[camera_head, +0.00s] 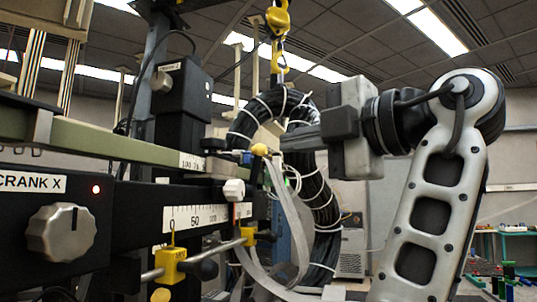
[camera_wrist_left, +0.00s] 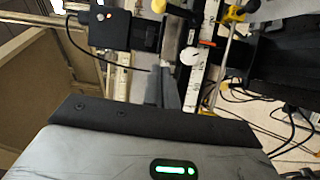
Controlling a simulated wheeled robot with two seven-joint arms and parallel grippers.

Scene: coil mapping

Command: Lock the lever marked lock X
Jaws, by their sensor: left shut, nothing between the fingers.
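I cannot read a "lock X" label in either view. A white knob (camera_head: 234,190) sits on the front of the rail assembly, just above the ruler scale. It also shows in the wrist view (camera_wrist_left: 188,57). A yellow ball knob (camera_head: 259,149) is slightly higher and to its right. Which of them belongs to the lock X lever, I cannot tell. My left gripper (camera_head: 290,141) reaches in from the right of the head view, its fingers pointing left close to the yellow ball. It is shut and empty. Whether it touches anything is unclear. My right gripper is not seen.
A grey knob (camera_head: 60,230) sits under the "CRANK X" label (camera_head: 32,183), beside a red light. Yellow clamps (camera_head: 171,265) sit on a horizontal rod in front. A large black coil (camera_head: 318,200) hangs from a yellow hook (camera_head: 278,20) behind. Loose cables (camera_wrist_left: 265,95) show in the wrist view.

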